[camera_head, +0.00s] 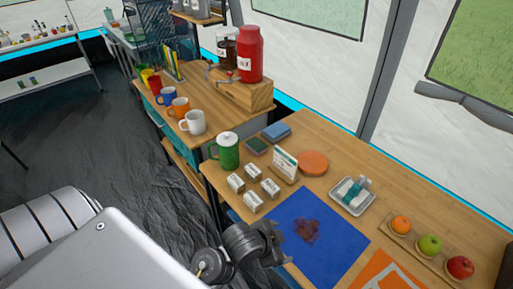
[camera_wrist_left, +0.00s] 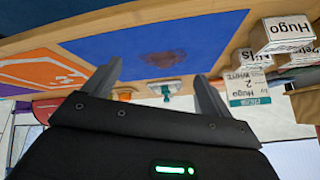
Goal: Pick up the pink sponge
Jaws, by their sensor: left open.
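I cannot make out a pink sponge in either view. A round orange disc (camera_head: 314,163) lies on the wooden counter behind the blue mat. A blue pad (camera_head: 277,130) and a dark green pad (camera_head: 256,145) lie behind the small white boxes. My left gripper (camera_head: 277,243) is at the near left edge of the blue mat, partly hidden by its own wrist. In the left wrist view its two fingers (camera_wrist_left: 158,69) are spread apart with nothing between them. My right gripper is not in view.
The blue mat (camera_head: 325,245) has a dark red smudge. A fruit board (camera_head: 445,270) is at right. Floor at left is clear.

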